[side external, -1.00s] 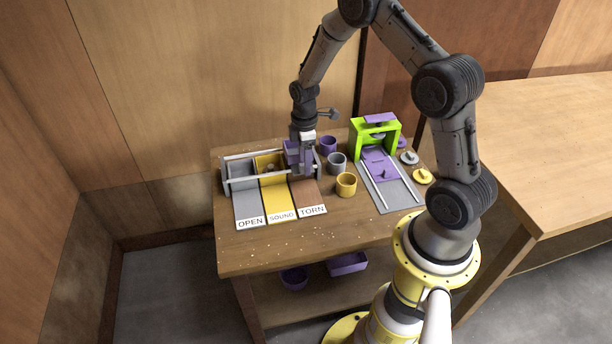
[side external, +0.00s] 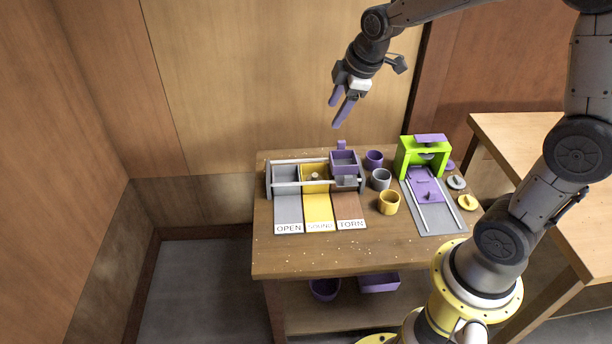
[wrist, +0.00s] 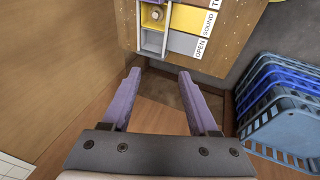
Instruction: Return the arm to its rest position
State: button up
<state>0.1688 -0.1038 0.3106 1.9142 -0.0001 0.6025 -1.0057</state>
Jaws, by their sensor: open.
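My gripper (side external: 338,110) is raised in the air above and behind the sorting rack (side external: 288,186), clear of everything on the table. Its two purple fingers are apart with nothing between them; they also show empty in the wrist view (wrist: 155,98). The rack has lanes labelled OPEN (side external: 288,212), SOUND (side external: 317,208) and TORN (side external: 349,207). A pale mushroom (side external: 315,176) sits in the SOUND lane's compartment and shows in the wrist view (wrist: 156,14). A purple tray (side external: 345,157) is at the TORN compartment; its contents are unclear.
Purple, grey and yellow cups (side external: 389,202) stand right of the rack. A green press frame (side external: 406,157) with a grey railed board stands further right, with small lids (side external: 467,202) beside it. Blue crates (wrist: 285,105) are on the floor in the wrist view.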

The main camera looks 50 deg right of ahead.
jog(key=s+a+r+m+t, duration=0.1)
jog(key=s+a+r+m, duration=0.1)
jog(key=s+a+r, duration=0.3)
jog(key=s+a+r+m+t, duration=0.1)
jog(key=s+r, duration=0.2)
jog(key=s, duration=0.5)
jog(key=s+f+m+g, duration=0.1)
jog(key=s+f+m, duration=0.2)
jog(key=s+m, duration=0.3)
jog(key=s, duration=0.4)
jog(key=shift+a+f+m+y, duration=0.3)
jog(key=shift+a+f+y, duration=0.05)
jog(key=shift+f+y, duration=0.05)
